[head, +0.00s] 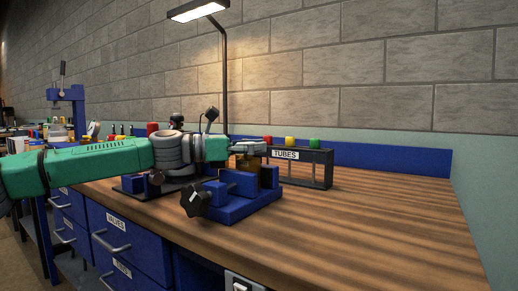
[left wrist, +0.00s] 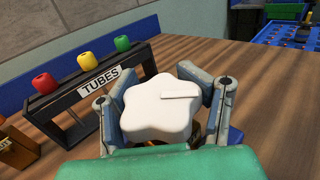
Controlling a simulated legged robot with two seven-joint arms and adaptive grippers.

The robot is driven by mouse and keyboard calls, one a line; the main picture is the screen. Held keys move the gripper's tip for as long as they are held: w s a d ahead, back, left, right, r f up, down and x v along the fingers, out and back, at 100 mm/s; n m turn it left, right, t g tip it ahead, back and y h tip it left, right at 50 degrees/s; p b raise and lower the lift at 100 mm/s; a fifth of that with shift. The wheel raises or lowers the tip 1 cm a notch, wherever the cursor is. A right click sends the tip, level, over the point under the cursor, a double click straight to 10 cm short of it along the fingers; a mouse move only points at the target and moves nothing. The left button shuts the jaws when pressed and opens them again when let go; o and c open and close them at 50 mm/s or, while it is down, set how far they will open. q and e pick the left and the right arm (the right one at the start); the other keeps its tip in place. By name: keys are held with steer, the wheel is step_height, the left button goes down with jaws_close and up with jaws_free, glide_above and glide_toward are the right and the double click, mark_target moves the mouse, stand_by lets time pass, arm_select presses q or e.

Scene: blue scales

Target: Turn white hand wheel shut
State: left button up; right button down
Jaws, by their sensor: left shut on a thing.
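The white hand wheel (left wrist: 156,112) has a lobed rim and a thin raised line on its top face. In the left wrist view the fingers of my left gripper (left wrist: 164,94) are on both sides of it, shut on it. In the head view my left gripper (head: 247,148) reaches in from the left, above a blue vise-like fixture (head: 238,205) with a black knob (head: 195,200). The wheel is hidden there behind the gripper. A brass-coloured part shows just below the gripper. My right gripper is not in view.
A black rack (head: 318,170) labelled TUBES, with red, yellow and green caps, stands close behind the fixture. A lamp (head: 199,10) rises at the back. Blue drawers (head: 120,236) are below the front edge. The wooden bench (head: 390,220) is clear to the right.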

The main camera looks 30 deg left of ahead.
arm_select(q)
steer(key=shift+f, duration=0.3)
steer(key=o, duration=1.2)
steer(key=shift+w, duration=0.1)
steer(key=shift+a, duration=0.1)
steer(key=shift+a+r, duration=0.1)
steer(key=shift+s+a, duration=0.25)
steer(key=v, duration=1.1)
